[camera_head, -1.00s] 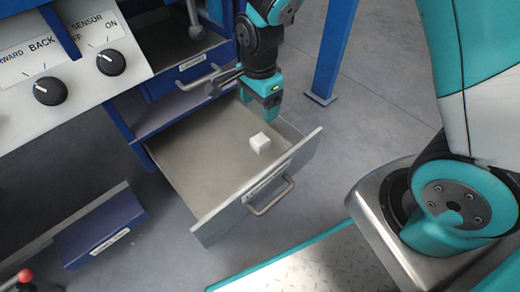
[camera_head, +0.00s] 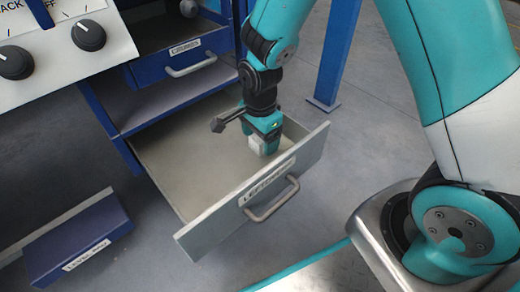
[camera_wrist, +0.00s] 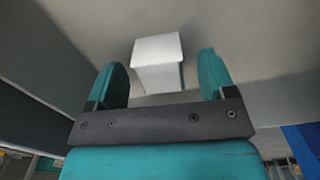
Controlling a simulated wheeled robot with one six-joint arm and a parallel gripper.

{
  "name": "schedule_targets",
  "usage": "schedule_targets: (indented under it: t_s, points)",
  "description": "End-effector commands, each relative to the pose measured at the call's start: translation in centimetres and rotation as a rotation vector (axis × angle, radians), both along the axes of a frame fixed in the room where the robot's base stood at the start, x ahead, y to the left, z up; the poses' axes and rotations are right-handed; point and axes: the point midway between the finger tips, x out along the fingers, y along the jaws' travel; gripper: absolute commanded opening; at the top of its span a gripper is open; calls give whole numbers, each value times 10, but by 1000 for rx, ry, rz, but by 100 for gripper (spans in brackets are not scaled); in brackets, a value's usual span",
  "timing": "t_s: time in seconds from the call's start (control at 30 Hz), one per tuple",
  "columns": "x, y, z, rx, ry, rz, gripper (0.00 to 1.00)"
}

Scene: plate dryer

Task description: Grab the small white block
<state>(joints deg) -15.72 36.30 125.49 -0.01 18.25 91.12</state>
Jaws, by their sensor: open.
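The small white block (camera_head: 256,144) sits on the floor of the open drawer (camera_head: 195,180), partly hidden by my gripper in the head view. My gripper (camera_head: 264,146) has come down into the drawer, right at the block. In the wrist view, the block (camera_wrist: 158,62) shows between and a little beyond the two teal fingertips of my gripper (camera_wrist: 164,72). The fingers are open, with a gap on both sides of the block. I cannot tell whether a finger touches it.
The drawer's front panel with a handle (camera_head: 271,201) stands close by my gripper. A control panel with knobs (camera_head: 89,35) is at upper left. A separate blue drawer (camera_head: 75,243) is at lower left.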

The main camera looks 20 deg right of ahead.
Motion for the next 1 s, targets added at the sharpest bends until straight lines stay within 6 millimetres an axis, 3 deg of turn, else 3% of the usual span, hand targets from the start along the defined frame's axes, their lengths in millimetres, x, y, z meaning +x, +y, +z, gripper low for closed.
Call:
schedule_targets:
  t_s: [0.03, 0.27, 0.5, 0.53, 0.83, 1.0]
  points:
    - [0, 0, -8, 0, -1, 0, 77]
    - [0, 0, -6, 1, -2, 0, 77]
    - [0, 0, -6, 0, -1, 0, 24]
    - [0, 0, -6, 0, -1, 0, 22]
    - [0, 0, -3, 0, -1, 0, 22]
    - [0, 0, 13, 1, -2, 0, 22]
